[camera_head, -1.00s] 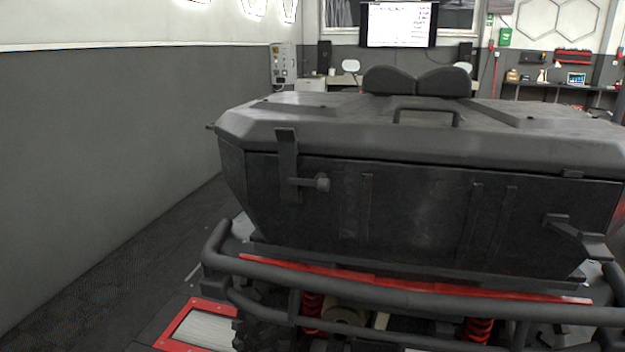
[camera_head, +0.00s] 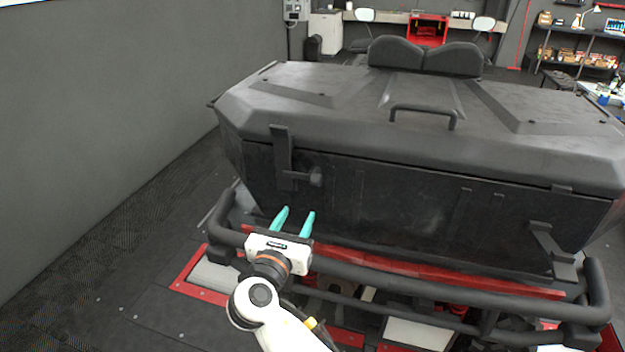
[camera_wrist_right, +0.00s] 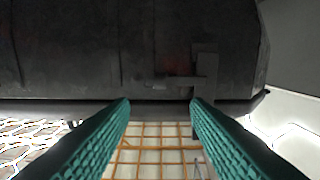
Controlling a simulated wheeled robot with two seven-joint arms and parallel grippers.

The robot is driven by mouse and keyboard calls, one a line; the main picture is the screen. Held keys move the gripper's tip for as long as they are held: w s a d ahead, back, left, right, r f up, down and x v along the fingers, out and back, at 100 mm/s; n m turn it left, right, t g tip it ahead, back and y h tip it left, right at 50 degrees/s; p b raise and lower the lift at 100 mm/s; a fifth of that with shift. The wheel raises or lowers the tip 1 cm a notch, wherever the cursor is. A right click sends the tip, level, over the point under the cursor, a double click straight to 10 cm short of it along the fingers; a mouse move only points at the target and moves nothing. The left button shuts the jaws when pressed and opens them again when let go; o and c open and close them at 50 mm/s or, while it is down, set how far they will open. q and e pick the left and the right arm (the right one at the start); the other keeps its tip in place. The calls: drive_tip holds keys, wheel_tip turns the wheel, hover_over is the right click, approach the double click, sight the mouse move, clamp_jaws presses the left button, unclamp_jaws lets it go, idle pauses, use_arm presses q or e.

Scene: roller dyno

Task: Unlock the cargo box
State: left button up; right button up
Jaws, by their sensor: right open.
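The dark grey cargo box (camera_head: 400,200) sits on the vehicle's rear, with its lid (camera_head: 350,115) down. A left latch (camera_head: 282,150) stands upright across the lid edge, with a round-ended handle (camera_head: 315,177) pointing right. A right latch (camera_head: 552,250) hangs lower on the front, apart from the lid edge. My right gripper (camera_head: 296,211) is open and empty, just below the left latch and apart from it. In the right wrist view, the teal fingers (camera_wrist_right: 160,104) are spread, and a latch (camera_wrist_right: 203,75) shows beyond them. My left gripper is out of view.
A tubular bumper (camera_head: 400,275) with a red strip runs below the box front, close to my right gripper. A grey wall (camera_head: 90,120) stands at left, with clear floor (camera_head: 110,265) beside the vehicle. A lid handle (camera_head: 425,112) sticks up on top.

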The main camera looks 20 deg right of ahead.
sight(314, 183)
drive_tip(key=p+x, duration=0.2)
drive_tip(key=x, duration=0.8)
drive_tip(key=shift+w+d+p, duration=0.1)
drive_tip(key=shift+p, duration=0.25)
drive_tip(key=shift+w+d, duration=0.35)
drive_tip(key=shift+w, duration=0.2)
drive_tip(key=shift+c, duration=0.5)
drive_tip(key=shift+f, duration=0.1)
clamp_jaws()
